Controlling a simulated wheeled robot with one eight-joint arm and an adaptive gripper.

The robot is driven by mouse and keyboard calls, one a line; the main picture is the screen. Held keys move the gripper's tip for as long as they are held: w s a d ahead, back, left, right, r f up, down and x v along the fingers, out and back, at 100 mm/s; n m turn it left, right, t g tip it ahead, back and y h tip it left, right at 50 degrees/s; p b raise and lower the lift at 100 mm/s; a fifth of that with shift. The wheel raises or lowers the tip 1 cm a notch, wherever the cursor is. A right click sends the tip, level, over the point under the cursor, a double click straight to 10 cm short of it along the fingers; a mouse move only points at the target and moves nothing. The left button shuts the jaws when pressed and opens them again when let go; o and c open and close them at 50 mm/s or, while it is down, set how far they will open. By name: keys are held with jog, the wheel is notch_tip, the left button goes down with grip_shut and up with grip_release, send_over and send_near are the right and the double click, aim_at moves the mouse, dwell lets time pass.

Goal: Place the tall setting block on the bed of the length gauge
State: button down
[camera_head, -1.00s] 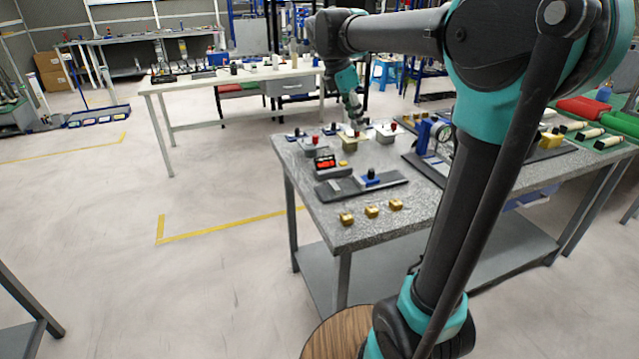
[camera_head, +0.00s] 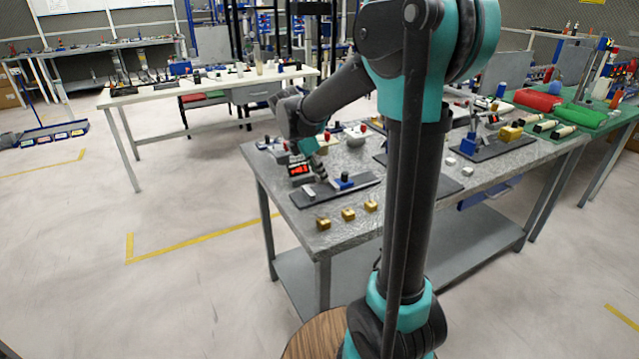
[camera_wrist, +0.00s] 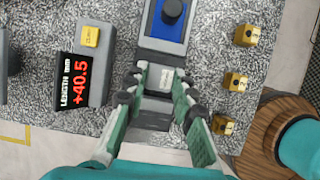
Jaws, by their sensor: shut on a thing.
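My gripper (camera_wrist: 160,76) is shut on a small silver-grey block (camera_wrist: 159,79) with a pale label, taken as the tall setting block. The length gauge has a dark base (camera_head: 310,200) and a blue slide (camera_wrist: 164,45) with a black knob; the slide also shows in the head view (camera_head: 343,181). In the wrist view the block is in line with the gauge, just below the slide. I cannot tell whether it touches the bed. In the head view my gripper (camera_head: 319,172) is low over the gauge, and the block is hard to make out.
The readout (camera_wrist: 82,68) beside the gauge shows +40.5 and has a yellow button. Three gold numbered blocks (camera_head: 348,214) stand along the table's front edge (camera_head: 345,240). Red-knobbed grey pieces (camera_head: 356,135) stand behind. Another dark fixture (camera_head: 490,143) lies to the right.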

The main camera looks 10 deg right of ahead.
aim_at(317, 178)
jog(key=shift+f, duration=1.85)
jog(key=shift+f, duration=0.1)
jog(key=c, duration=1.3)
grip_release()
jog(key=shift+o, duration=0.2)
jog(key=v, duration=1.2)
jog(key=shift+d, duration=0.1)
